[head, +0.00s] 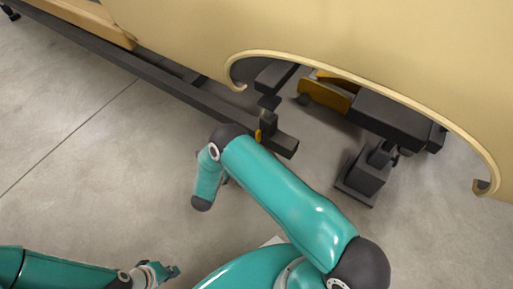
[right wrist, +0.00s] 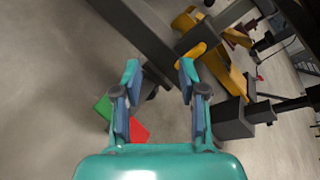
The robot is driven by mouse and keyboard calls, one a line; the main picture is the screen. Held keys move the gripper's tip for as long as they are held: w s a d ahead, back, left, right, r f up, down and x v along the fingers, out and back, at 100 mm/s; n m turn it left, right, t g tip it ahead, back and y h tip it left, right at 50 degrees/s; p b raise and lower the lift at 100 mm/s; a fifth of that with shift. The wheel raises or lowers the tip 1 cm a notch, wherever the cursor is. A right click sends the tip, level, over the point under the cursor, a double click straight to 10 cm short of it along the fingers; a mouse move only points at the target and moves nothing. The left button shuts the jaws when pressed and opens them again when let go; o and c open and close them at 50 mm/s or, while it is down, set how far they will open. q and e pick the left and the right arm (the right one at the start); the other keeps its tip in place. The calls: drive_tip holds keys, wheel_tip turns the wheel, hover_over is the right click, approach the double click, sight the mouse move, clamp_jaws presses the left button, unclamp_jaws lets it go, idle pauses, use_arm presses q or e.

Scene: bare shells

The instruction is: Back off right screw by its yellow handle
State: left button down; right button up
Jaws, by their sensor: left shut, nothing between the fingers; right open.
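The yellow handle (head: 258,136) shows as a small sliver beside the dark post at the end of a dark beam, just past my right arm's bend. In the right wrist view the yellow handle (right wrist: 192,51) lies just beyond the right-hand fingertip. My right gripper (right wrist: 158,70) is open and nothing shows held between its fingers. The handle is outside the jaws; I cannot tell whether the finger touches it. The screw itself is not clear in either view. My left gripper (head: 164,272) is shut and empty at the bottom left, far from the handle.
A large cream shell (head: 390,40) with a curved cutout hangs over the dark frame (head: 130,60). A second dark post with a foot (head: 362,178) stands at the right. Red (right wrist: 138,131) and green (right wrist: 103,106) pieces show behind my right fingers. Floor at the left is clear.

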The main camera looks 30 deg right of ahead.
drive_tip(key=s+f+m+g+h+b, duration=0.25)
drive_tip(key=f+m+h+b, duration=0.2)
drive_tip(key=m, duration=0.45)
use_arm(q)
wheel_tip(320, 180, down, 10)
drive_tip(key=b, duration=0.3)
drive_tip(key=shift+r, duration=0.15)
use_arm(e)
drive_tip(key=m+h, duration=0.1)
drive_tip(key=m, duration=0.1)
approach(260, 134)
drive_tip(key=x, duration=0.9)
drive_tip(key=shift+w+d+f, duration=0.15)
drive_tip(key=shift+w+f, duration=0.15)
drive_tip(key=shift+w, duration=0.1)
